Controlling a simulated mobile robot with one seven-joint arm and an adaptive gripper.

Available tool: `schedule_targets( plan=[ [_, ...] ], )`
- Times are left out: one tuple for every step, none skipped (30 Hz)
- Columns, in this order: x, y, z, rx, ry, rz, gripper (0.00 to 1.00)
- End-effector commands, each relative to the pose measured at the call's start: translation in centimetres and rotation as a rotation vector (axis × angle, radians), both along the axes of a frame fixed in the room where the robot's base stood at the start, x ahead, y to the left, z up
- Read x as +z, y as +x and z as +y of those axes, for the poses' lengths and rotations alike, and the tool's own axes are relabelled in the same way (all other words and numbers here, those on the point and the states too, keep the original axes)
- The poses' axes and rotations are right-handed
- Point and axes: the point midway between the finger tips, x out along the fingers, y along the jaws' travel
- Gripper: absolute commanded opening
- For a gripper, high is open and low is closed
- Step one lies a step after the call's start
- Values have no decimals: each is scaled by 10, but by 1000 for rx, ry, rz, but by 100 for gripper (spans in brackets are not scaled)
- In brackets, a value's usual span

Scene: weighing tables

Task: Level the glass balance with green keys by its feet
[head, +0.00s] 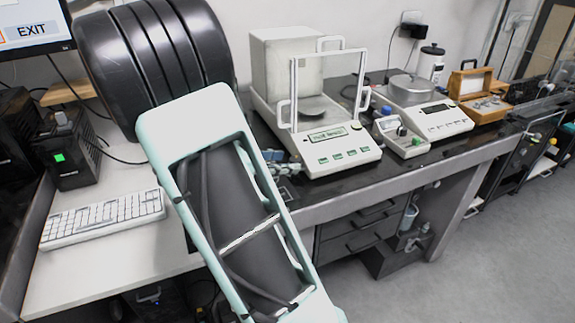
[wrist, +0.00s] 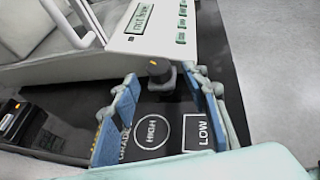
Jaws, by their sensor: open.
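The glass balance with green keys (head: 335,150) stands on the black table, white-bodied, with a lit display (head: 328,134) on its front; the display's small text is hard to read. In the wrist view, the display (wrist: 140,17) and a row of green keys (wrist: 181,23) show at the top. A dark foot (wrist: 158,69) sits below the balance's front corner. My gripper (wrist: 160,82) is open, with one blue-padded finger on each side of this foot; I cannot tell whether either finger touches it. In the head view, my arm hides most of the gripper.
A black card or surface marked HIGH (wrist: 152,131) and LOW (wrist: 203,131) lies beneath the fingers. A keyboard (head: 103,217) lies left.

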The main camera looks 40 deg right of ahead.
Motion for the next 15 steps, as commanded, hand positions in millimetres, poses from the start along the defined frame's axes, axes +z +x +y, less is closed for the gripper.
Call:
schedule_targets(
  plan=[
    [-5,0,-7,-1,0,0,41],
    [-6,0,-10,-1,0,0,41],
    [-7,0,-13,-1,0,0,41],
    [-7,0,-15,0,0,-1,41],
    [-8,0,-17,0,0,0,41],
    [-8,0,-19,1,0,0,41],
    [-9,0,-20,1,0,0,41],
    [-9,0,-21,1,0,0,41],
    [-9,0,-21,1,0,0,41],
    [-9,1,-21,1,0,0,41],
    [-8,1,-21,1,0,0,41],
    [-8,1,-21,2,0,-1,41],
    [-8,1,-21,2,0,-1,41],
    [-8,1,-21,2,0,-1,41],
    [-8,1,-21,1,0,0,41]
  ],
)
